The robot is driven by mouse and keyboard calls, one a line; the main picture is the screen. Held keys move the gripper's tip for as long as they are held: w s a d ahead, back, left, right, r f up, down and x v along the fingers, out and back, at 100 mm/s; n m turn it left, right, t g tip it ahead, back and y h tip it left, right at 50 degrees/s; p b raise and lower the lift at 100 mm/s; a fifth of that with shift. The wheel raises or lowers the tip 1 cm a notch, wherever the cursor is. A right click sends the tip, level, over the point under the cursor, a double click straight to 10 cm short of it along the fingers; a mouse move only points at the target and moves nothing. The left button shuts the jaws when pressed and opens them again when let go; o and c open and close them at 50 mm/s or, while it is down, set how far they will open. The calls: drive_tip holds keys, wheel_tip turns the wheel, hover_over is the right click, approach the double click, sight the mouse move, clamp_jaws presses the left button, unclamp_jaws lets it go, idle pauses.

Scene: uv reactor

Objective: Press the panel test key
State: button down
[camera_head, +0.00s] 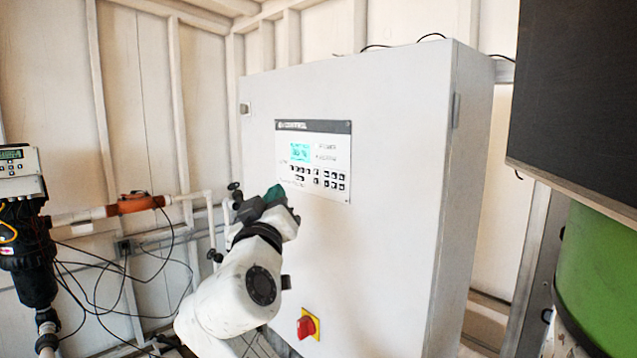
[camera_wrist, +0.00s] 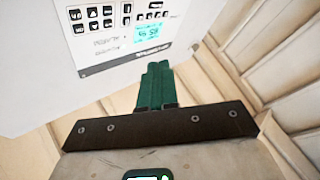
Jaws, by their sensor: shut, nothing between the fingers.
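The control panel (camera_head: 313,160) is set in the front of a large white cabinet, with a lit cyan display and rows of small black keys (camera_head: 318,178). Key labels are too small to read, so I cannot tell which is the test key. My gripper (camera_head: 277,193), with green fingers, is shut and empty, just left of and below the keys in the head view. In the wrist view the panel (camera_wrist: 115,45) appears upside down, and the shut green fingertips (camera_wrist: 155,70) lie below the display (camera_wrist: 148,32) in the picture. I cannot tell whether they touch the panel.
A red rotary switch (camera_head: 307,324) on a yellow plate sits low on the cabinet (camera_head: 385,230). Pipes with an orange section (camera_head: 135,204) and loose black cables are at left. A green drum (camera_head: 600,270) and a dark panel (camera_head: 575,100) stand at right.

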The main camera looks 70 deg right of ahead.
sight(327, 184)
drive_tip(key=shift+d, duration=0.1)
idle(0.3)
drive_tip(key=shift+s+d, duration=0.75)
drive_tip(key=shift+d, duration=0.45)
drive_tip(key=shift+s+d, duration=0.8)
drive_tip(key=shift+d, duration=0.45)
drive_tip(key=shift+s+d, duration=0.75)
drive_tip(key=shift+d, duration=0.45)
drive_tip(key=shift+d, duration=0.1)
drive_tip(key=shift+s+d+b, duration=0.2)
drive_tip(key=shift+d+b, duration=0.05)
drive_tip(key=shift+b, duration=0.05)
drive_tip(key=shift+s+d, duration=0.1)
drive_tip(key=shift+d, duration=0.1)
drive_tip(key=shift+w+a, duration=0.3)
drive_tip(key=shift+a, duration=0.25)
